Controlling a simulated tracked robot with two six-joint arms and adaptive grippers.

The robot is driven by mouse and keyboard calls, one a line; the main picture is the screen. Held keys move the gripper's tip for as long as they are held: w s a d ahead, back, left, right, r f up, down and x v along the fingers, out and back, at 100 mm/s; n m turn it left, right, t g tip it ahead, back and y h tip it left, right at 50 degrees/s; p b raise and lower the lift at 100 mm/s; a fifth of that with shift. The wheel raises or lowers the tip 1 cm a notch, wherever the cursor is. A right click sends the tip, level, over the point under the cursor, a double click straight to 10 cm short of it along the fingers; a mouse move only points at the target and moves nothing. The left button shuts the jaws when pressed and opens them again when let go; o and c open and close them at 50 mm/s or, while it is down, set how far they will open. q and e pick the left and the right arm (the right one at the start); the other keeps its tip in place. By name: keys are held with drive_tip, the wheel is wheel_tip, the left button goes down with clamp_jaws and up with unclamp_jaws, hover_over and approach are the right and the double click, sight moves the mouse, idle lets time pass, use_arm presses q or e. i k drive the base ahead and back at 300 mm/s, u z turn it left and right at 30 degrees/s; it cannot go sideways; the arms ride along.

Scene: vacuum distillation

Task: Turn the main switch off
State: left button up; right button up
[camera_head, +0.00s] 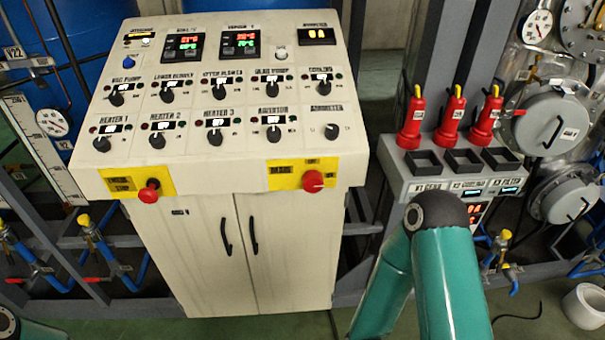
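A cream control cabinet (215,140) stands in the middle with a sloped panel. On its front edge are two yellow plates, each with a red knob. The left red knob (148,192) sticks out from the left yellow plate (118,184). The right red knob (313,182) sits on the right yellow plate (290,172). The labels are too blurred to tell which is the main switch. The displays on the panel are lit. Neither gripper is in view; teal links of my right arm show at the bottom right, and a small teal part of mine at the bottom left.
The panel carries rows of black rotary knobs (215,138). To the right, several red-handled devices (451,122) stand on a grey box (410,180). Pipes and blue valves (30,262) flank the cabinet.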

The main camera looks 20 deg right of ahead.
sight(313, 183)
drive_tip(key=z, duration=1.65)
drive_tip(key=i, duration=0.1)
drive_tip(key=u, duration=3.1)
drive_tip(key=i, duration=0.5)
drive_tip(key=u, duration=1.45)
drive_tip(key=i, duration=0.15)
drive_tip(key=z, duration=3.95)
